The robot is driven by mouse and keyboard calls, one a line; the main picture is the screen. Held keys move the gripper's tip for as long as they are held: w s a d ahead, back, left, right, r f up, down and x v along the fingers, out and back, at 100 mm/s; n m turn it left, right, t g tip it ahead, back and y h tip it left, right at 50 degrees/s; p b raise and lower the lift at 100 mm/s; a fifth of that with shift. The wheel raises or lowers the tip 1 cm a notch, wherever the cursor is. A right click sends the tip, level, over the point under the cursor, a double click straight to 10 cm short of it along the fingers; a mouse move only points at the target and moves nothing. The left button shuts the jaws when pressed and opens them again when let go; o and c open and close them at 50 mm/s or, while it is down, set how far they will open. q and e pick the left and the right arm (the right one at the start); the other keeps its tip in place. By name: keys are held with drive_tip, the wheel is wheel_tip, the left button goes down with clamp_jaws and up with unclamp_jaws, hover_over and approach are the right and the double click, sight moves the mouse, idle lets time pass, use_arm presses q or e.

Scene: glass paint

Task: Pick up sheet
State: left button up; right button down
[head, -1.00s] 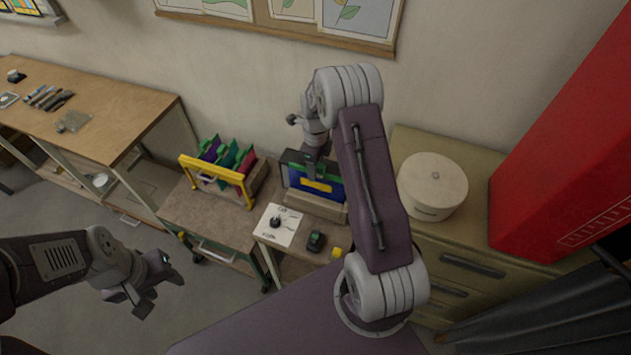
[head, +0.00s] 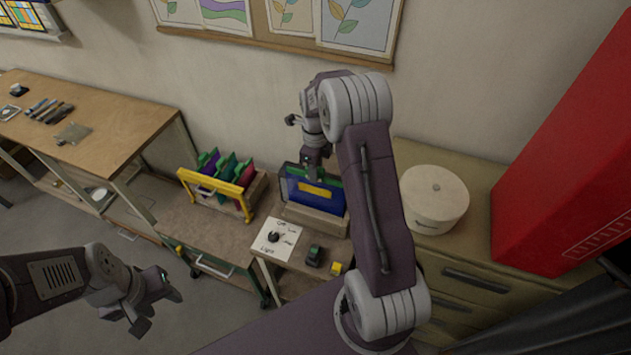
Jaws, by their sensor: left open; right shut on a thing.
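A blue sheet with a yellow patch (head: 326,193) and a green top edge stands nearly upright at a light wooden stand (head: 312,219) on the small table. My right gripper (head: 314,172) reaches down from above and is shut on the sheet's upper edge. Its fingertips are partly hidden. I cannot tell whether the sheet's bottom touches the stand. My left gripper (head: 158,309) is open and empty, over the floor at the lower left, well apart from the sheet.
A yellow-framed rack (head: 216,188) with several coloured sheets stands left of the sheet. A white control card with a knob (head: 276,237) and a small dark green item (head: 314,256) lie in front. A round white container (head: 433,199) and a red cabinet (head: 565,150) stand right.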

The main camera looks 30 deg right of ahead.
wheel_tip(320, 180, up, 14)
drive_tip(key=b, duration=0.1)
drive_tip(key=shift+b, duration=0.3)
idle(0.3)
